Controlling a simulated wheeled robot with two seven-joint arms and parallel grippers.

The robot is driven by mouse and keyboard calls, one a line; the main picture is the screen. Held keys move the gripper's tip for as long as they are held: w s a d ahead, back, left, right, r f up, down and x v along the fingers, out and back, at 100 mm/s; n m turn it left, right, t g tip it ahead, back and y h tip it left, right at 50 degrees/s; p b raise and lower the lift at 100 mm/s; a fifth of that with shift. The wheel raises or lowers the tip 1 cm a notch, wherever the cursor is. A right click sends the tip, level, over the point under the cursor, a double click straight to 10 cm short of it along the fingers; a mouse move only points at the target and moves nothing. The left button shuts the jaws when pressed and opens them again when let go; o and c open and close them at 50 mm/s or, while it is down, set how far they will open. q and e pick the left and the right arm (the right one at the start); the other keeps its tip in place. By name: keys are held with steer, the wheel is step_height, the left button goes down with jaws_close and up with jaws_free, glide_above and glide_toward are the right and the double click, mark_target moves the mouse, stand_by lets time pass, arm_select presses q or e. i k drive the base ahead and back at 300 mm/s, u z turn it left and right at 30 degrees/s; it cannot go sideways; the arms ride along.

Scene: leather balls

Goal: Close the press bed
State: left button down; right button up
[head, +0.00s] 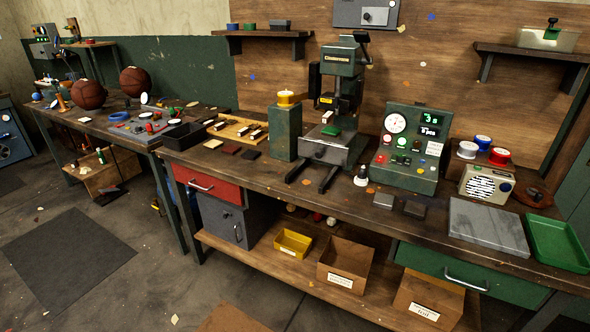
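The press (341,68) stands on the long workbench in the middle of the head view, with a dark green head and a black column. Its grey press bed (323,153) sits low at the front, above two dark feet, and a small green piece lies on top of it. I cannot tell from here how far out the bed is. Neither of my grippers is in view.
A green control box (409,163) with a gauge stands right of the press, and a green pedestal (286,134) stands left. A grey slab (488,229) and green tray (556,244) lie at the right end. Open floor (70,250) lies at left.

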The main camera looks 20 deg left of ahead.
mark_target(315, 145)
steer(key=u, duration=0.05)
steer(key=k, duration=0.35)
steer(key=z, duration=0.85)
steer(key=i, duration=1.4)
steer(key=u, duration=0.6)
